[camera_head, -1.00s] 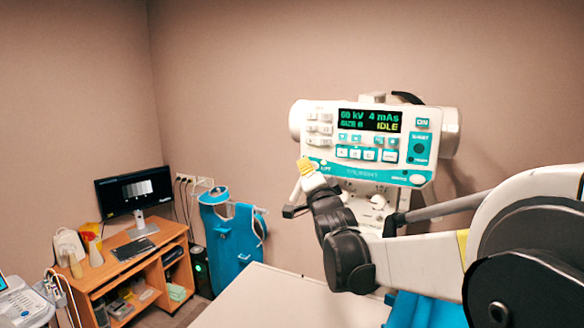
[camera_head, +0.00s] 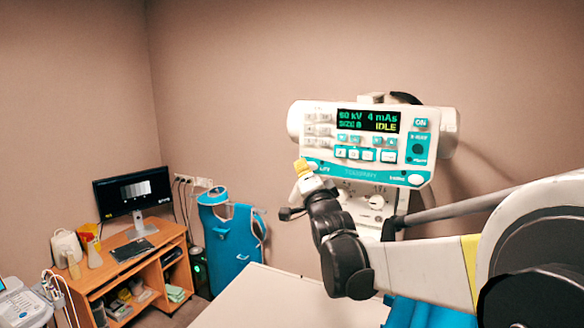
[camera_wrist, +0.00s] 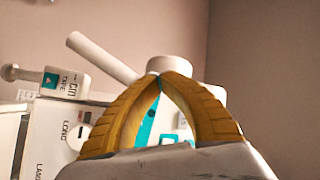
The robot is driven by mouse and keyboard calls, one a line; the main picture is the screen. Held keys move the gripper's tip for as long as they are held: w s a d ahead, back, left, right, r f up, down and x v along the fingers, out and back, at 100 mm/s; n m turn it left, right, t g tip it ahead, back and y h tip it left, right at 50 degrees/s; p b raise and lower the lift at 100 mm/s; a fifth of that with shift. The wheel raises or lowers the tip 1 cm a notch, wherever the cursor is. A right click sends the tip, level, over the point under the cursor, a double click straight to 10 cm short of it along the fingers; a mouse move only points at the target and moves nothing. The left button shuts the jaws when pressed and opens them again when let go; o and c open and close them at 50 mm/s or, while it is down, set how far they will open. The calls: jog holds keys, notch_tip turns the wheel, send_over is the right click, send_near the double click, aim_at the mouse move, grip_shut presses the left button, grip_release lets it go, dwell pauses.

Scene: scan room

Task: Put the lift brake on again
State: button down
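The white and teal control panel (camera_head: 368,143) of the X-ray unit faces me, with a lit display reading 60 kV, 4 mAs, IDLE. The word LIFT shows at its lower left corner (camera_head: 324,169). My gripper (camera_head: 302,165) is right at that corner, over or just in front of the spot left of the word. In the wrist view its yellow fingers (camera_wrist: 165,76) meet at the tips, with nothing visible between them. A white round part (camera_wrist: 169,64) shows just behind the tips; I cannot tell whether they touch it. The lift brake control itself is not clearly visible.
A white table top (camera_head: 262,298) lies below the panel. A blue apron (camera_head: 233,245) hangs at the left, beside a wooden desk (camera_head: 128,272) with a monitor (camera_head: 131,192).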

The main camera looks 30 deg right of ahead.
dwell(0.3)
jog(key=s+a, duration=0.1)
jog(key=a, duration=0.1)
jog(key=s+a, duration=0.2)
jog(key=shift+p, duration=0.3)
jog(key=shift+f, duration=0.1)
dwell(0.6)
jog(key=s+a+f+n+g+y+b, duration=0.2)
jog(key=s+a+f+n+b, duration=0.15)
jog(key=f+b, duration=0.55)
jog(key=s+a+f+n+g+y+b, duration=0.1)
jog(key=s+a+f+n+g+b, duration=0.25)
jog(key=f, duration=0.95)
jog(key=s+a+f+n+g+y+b, duration=0.1)
jog(key=s+a+f+n+y+b, duration=0.2)
jog(key=f+b, duration=0.6)
jog(key=s+a+f+n+g+b, duration=0.2)
jog(key=s+f+b, duration=0.3)
jog(key=f, duration=0.4)
jog(key=s+a+f+n+g+b, duration=0.1)
jog(key=s+f+b, duration=0.3)
jog(key=f, duration=0.6)
jog(key=s+a+f+n+g+b, duration=0.2)
jog(key=s+f+b, duration=0.3)
jog(key=f, duration=0.5)
jog(key=s+a+g, duration=0.1)
jog(key=s, duration=0.1)
jog(key=shift+s+n+b, duration=0.3)
jog(key=shift+s+b, duration=0.05)
jog(key=shift+s, duration=0.05)
